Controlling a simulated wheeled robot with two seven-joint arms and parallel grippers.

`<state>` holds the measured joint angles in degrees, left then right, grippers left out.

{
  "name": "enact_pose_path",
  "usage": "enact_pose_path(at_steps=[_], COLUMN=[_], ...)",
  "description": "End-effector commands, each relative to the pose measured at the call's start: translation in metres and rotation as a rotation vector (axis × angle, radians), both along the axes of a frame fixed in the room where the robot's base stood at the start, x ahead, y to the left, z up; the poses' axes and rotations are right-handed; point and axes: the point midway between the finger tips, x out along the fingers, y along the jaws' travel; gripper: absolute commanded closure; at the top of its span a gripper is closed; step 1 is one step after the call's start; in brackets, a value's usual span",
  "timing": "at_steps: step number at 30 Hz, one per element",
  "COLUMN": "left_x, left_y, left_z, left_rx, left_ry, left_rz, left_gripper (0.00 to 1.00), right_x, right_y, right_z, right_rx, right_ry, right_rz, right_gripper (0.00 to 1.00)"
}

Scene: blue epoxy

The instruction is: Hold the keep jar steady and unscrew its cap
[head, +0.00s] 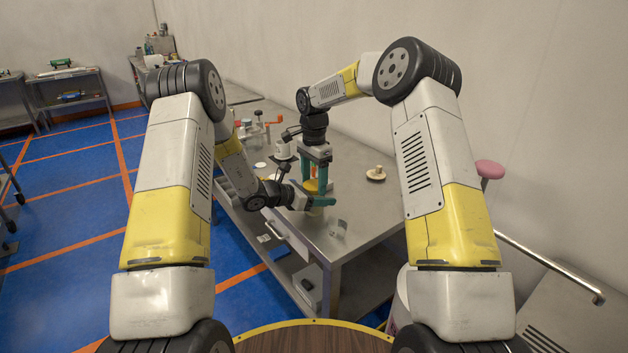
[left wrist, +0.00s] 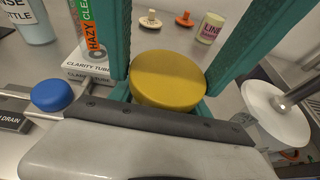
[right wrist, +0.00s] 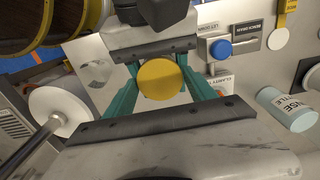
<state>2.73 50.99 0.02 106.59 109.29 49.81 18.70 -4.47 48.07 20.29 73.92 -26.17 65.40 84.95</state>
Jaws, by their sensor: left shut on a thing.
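The keep jar (head: 317,211) stands on the grey bench, mostly hidden by my grippers. Its round yellow cap (left wrist: 168,80) shows large in the left wrist view. The cap also shows from above in the right wrist view (right wrist: 160,79). My left gripper (head: 320,201) reaches in low from the left and is shut on the jar below the cap. My right gripper (head: 317,182) points down from above, with its teal fingers apart on either side of the cap. I see no clear contact between these fingers and the cap.
A pink stool (head: 490,169) stands beyond the bench. The bench's right front is mostly clear.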

Motion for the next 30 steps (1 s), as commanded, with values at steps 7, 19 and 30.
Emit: enact_pose_path(at_steps=[7, 19, 30], left_x=[0.0000, -0.0001, -0.0001], left_y=[0.0000, -0.0001, -0.0001], left_z=[0.0001, 0.0001, 0.0001], left_rx=[0.000, 0.000, 0.000], left_ry=[0.000, 0.000, 0.000], left_rz=[0.000, 0.000, 0.000], left_gripper=[1.00, 1.00, 1.00], right_x=[0.0001, 0.0004, 0.0006], right_y=[0.0000, 0.0000, -0.0002], right_z=[0.0003, 0.0008, 0.0010], right_rx=[0.000, 0.000, 0.000], right_ry=[0.000, -0.001, -0.002], right_rz=[0.000, 0.197, 0.292], right_gripper=[0.87, 0.91, 0.91])
